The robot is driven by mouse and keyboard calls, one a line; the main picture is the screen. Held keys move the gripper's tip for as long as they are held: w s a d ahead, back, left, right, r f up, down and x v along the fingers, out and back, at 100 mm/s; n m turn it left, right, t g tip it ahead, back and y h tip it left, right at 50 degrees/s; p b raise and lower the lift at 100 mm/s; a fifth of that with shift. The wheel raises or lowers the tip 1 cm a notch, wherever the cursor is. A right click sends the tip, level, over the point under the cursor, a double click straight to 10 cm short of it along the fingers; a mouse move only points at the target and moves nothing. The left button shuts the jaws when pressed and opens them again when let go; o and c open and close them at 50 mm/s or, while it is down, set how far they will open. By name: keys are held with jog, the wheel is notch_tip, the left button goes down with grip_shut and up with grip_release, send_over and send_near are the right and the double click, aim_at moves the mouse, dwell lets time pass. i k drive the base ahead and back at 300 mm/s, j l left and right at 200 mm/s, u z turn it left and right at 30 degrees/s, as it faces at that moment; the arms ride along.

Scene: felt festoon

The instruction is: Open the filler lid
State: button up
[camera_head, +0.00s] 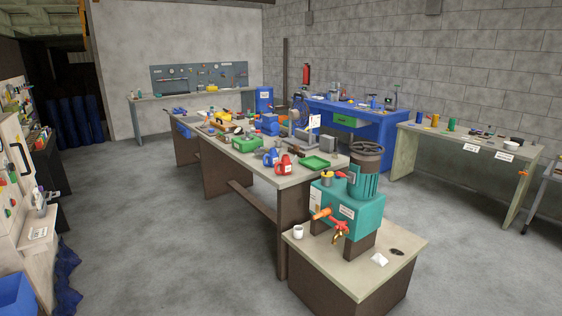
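A teal machine (368,222) with white labels stands on a low wood-topped stand (330,268) at the front right. A ribbed teal motor-like cylinder (364,182) rises from it, with a dark round wheel-like top (367,150). A small yellow cup-like fitting (327,179) sits on its upper left. I cannot tell for sure which part is the filler lid, or whether it is open or shut. An orange cylinder (320,214) and a red-handled brass tap (340,230) are at its front. My gripper is not in view.
A long cluttered workbench (235,155) is behind. Blue (378,125) and pale benches (405,150) line the wall. Grey floor (160,215) is clear at left.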

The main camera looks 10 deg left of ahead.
aim_at(325, 173)
jog(key=i+j, duration=0.4)
jog(key=i+j+z, duration=0.1)
jog(key=i+j, duration=0.35)
jog(key=i+j+z, duration=0.1)
jog(key=i+j, duration=0.65)
jog(key=j, duration=0.2)
jog(key=i+j+z, duration=0.1)
jog(key=i+j, duration=0.65)
jog(key=j, duration=0.25)
jog(key=z, duration=0.05)
